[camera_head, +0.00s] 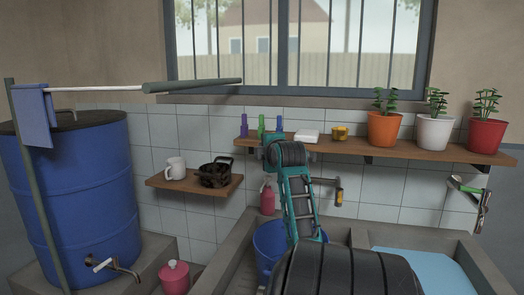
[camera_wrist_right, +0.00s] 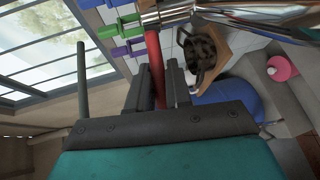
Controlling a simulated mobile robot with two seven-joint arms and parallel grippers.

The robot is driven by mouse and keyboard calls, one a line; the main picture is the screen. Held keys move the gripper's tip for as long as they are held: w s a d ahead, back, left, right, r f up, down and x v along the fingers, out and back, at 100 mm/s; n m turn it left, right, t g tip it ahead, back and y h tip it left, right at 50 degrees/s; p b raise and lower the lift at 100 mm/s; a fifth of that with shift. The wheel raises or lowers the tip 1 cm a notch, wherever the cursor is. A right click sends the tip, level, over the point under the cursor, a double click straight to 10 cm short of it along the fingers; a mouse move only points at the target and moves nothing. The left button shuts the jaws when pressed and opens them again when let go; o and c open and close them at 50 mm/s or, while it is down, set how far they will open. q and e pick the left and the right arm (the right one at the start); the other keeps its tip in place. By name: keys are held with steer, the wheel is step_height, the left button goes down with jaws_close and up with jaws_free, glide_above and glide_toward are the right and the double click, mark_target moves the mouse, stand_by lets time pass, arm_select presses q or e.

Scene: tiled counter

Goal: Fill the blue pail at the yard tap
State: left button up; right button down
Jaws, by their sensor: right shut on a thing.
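The blue pail (camera_head: 267,243) stands low in the left stone basin in the head view, partly hidden behind my right arm. I cannot see inside it. A chrome tap (camera_wrist_right: 180,12) crosses the top edge of the right wrist view; in the head view my arm hides that spot. My right gripper (camera_wrist_right: 158,72) is shut on a red bar (camera_wrist_right: 153,48), perhaps the tap's handle; whether it joins the chrome part cannot be told. In the head view the fingers are hidden behind my wrist. My left gripper is in neither view. No running water shows.
A blue barrel (camera_head: 80,200) with its own small spigot (camera_head: 118,267) stands left. A small shelf (camera_head: 196,187) holds a white mug and a black pot (camera_head: 215,172). A long shelf (camera_head: 445,151) carries bottles and three potted plants. The right basin holds light blue (camera_head: 425,268).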

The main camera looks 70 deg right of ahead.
steer(key=shift+r, duration=0.1)
steer(key=c, duration=1.1)
jaws_free()
steer(key=shift+v, duration=6.45)
